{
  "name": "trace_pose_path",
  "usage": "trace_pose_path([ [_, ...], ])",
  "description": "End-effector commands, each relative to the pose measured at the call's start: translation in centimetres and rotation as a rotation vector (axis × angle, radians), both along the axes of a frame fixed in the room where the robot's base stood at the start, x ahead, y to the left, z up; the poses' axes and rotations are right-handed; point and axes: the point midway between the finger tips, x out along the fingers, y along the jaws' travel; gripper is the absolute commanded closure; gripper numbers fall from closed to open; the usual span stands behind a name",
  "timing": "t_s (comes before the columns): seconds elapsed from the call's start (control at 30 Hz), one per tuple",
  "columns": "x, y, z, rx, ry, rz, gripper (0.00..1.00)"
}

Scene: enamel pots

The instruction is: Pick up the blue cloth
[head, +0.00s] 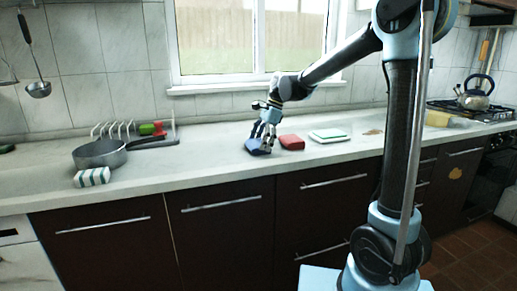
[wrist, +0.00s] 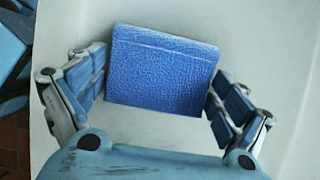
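The blue cloth (head: 256,147) is a small folded rectangle lying on the counter near its front edge, in the middle of the head view. My gripper (head: 262,142) points down over it and partly hides it. In the wrist view the textured blue cloth (wrist: 161,70) lies between the two fingers of my gripper (wrist: 161,92). The fingers are spread to about the cloth's width. The left finger is beside its left edge and the right finger is close to its right edge. I cannot tell whether they touch it.
A red folded cloth (head: 292,142) lies just right of my gripper. Further right is a white and green item (head: 330,135). A pan (head: 100,153), a striped cloth (head: 92,177) and a rack (head: 115,131) are at the left. A kettle (head: 476,93) stands on the stove. Counter between pan and gripper is clear.

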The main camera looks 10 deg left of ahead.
Motion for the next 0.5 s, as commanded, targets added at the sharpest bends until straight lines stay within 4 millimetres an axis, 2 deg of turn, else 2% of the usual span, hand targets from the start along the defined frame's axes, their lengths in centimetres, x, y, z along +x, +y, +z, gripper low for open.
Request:
trace_pose_path([
  [0.37,0.00,-0.02,0.06,0.000,0.000,0.000,0.32],
  [0.5,-0.01,-0.03,0.91,0.000,0.000,0.000,0.32],
])
